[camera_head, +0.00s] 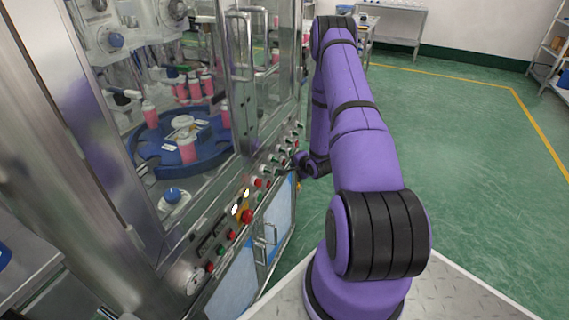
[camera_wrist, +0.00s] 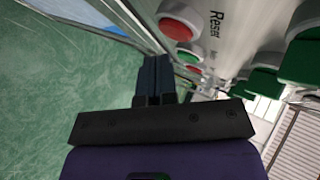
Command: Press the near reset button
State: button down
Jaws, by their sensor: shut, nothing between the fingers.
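A control panel (camera_head: 222,222) with a row of buttons runs along the front of the machine. In the wrist view a red round button (camera_wrist: 180,27) in a pale ring stands beside the printed word "Reset". I cannot tell from the pictures whether it is the near one. My gripper (camera_wrist: 156,58) is shut and empty, its fingers below and to the left of that button and apart from it in the picture. In the head view my wrist (camera_head: 313,165) is close to the panel's far part, and the fingers are hard to make out.
Green buttons (camera_wrist: 300,55) sit to the right of the red one, and smaller green and red buttons lie beyond it. A red mushroom button (camera_head: 247,216) is on the panel's nearer part. Door handles (camera_head: 265,245) stick out below. Green floor (camera_head: 470,150) is clear on the right.

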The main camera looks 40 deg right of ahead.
jog(key=shift+w, duration=0.15)
jog(key=shift+w+a, duration=0.15)
jog(key=shift+w, duration=0.1)
jog(key=shift+w+a, duration=0.15)
jog(key=shift+w, duration=0.2)
dwell(1.2)
jog(key=shift+s, duration=0.1)
jog(key=shift+s+d, duration=0.3)
jog(key=shift+s, duration=0.35)
jog(key=shift+s+d, duration=0.3)
jog(key=shift+s, duration=0.45)
jog(key=shift+s+d, duration=0.35)
jog(key=shift+s, duration=0.45)
jog(key=shift+s+d, duration=0.3)
jog(key=shift+s, duration=0.45)
